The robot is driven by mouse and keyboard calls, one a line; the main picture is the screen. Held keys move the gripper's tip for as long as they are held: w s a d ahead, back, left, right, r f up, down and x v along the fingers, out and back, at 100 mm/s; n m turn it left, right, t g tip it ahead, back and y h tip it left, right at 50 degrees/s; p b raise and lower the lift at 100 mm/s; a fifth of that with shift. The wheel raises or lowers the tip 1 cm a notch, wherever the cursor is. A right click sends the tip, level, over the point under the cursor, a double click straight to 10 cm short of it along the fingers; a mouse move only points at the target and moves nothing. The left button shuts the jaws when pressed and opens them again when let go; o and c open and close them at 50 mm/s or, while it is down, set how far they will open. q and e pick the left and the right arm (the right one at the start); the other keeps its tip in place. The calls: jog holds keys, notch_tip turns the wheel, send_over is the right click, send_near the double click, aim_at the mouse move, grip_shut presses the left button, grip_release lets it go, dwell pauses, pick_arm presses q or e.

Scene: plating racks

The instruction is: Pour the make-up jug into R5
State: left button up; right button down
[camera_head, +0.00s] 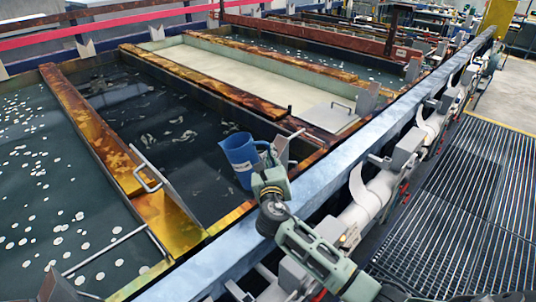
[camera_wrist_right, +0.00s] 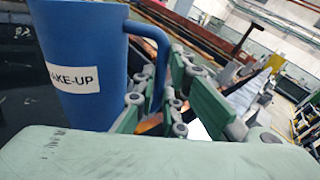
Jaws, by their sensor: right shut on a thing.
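The blue make-up jug (camera_head: 239,158) is in the head view, over the near end of a dark-liquid tank (camera_head: 150,125). It looks close to upright, with a slight lean. Its white label reading "AKE-UP" shows in the right wrist view on the jug (camera_wrist_right: 85,50). My right gripper (camera_head: 270,168) is shut on the jug's handle (camera_wrist_right: 160,60), on the side facing the walkway. The jug's contents are hidden, and no stream is visible. I cannot read any R5 mark on the tanks. My left gripper is not in view.
A tank with pale liquid (camera_head: 245,73) lies beyond the dark one, and a tank with white floating spots (camera_head: 50,190) lies left. Rusty dividers (camera_head: 95,125) separate them. A blue-grey rail (camera_head: 335,165) runs along the near side. A grated walkway (camera_head: 470,190) is at right.

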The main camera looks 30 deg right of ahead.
jog(key=s+d+f+m+b, duration=0.1)
jog(key=s+d+m+b, duration=0.1)
jog(key=d+m+b, duration=0.1)
jog(key=shift+f+t+b, duration=0.3)
jog(key=shift+f, duration=0.1)
dwell(0.4)
jog(key=shift+a, duration=0.1)
